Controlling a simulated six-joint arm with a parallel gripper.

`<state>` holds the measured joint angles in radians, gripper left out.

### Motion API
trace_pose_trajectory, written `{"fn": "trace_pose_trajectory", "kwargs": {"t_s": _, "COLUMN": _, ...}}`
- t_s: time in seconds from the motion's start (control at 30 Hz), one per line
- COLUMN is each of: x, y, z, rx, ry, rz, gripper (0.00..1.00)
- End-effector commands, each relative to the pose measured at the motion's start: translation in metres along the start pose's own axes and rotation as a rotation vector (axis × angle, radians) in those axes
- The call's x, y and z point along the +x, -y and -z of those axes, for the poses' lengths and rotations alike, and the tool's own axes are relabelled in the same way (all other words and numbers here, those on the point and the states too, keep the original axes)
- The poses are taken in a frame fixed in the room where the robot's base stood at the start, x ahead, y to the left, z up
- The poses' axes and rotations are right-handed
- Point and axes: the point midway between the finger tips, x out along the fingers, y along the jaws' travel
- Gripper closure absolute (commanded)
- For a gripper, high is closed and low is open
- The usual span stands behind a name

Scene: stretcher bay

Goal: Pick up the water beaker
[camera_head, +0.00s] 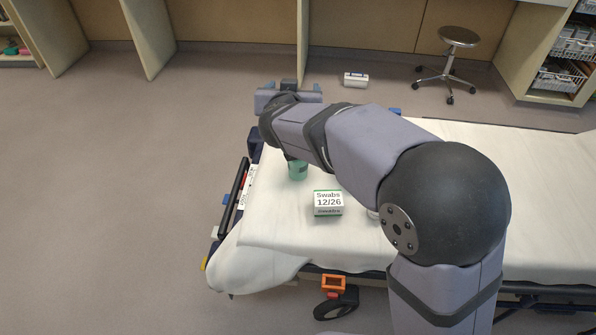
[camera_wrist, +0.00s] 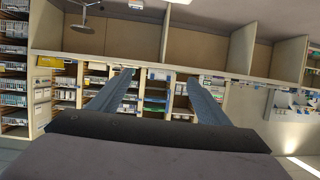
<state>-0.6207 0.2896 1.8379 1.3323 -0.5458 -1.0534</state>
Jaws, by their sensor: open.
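A teal-green cup (camera_head: 298,170), which looks like the water beaker, stands on the white-sheeted stretcher (camera_head: 262,225) in the head view. My arm partly covers it, so its full shape and contents are hidden. My gripper shows in the wrist view (camera_wrist: 160,78) with two blue-grey fingers spread wide and nothing between them. In the head view, the end of my arm is beyond the cup, near the stretcher's far edge, and the fingers are hard to make out. The beaker does not show in the wrist view, which faces shelving and cabinets.
A white and green swabs box (camera_head: 328,203) sits right of and nearer than the cup. A small white item (camera_head: 373,214) is mostly hidden by my arm. The near left sheet is clear.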

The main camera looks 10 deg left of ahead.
Motion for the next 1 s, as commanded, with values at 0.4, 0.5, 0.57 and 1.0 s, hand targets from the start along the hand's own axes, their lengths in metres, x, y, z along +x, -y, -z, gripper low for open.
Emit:
{"fn": "trace_pose_trajectory", "kwargs": {"t_s": 0.4, "x": 0.025, "y": -0.001, "z": -0.068, "rx": -0.009, "ry": 0.0, "rz": -0.052, "gripper": 0.29}}
{"fn": "trace_pose_trajectory", "kwargs": {"t_s": 0.5, "x": 0.035, "y": -0.002, "z": -0.096, "rx": -0.011, "ry": 0.001, "rz": -0.052, "gripper": 0.29}}
{"fn": "trace_pose_trajectory", "kwargs": {"t_s": 0.57, "x": 0.042, "y": -0.002, "z": -0.115, "rx": -0.012, "ry": 0.003, "rz": -0.053, "gripper": 0.29}}
{"fn": "trace_pose_trajectory", "kwargs": {"t_s": 1.0, "x": 0.087, "y": -0.004, "z": -0.237, "rx": -0.006, "ry": -0.003, "rz": -0.05, "gripper": 0.29}}
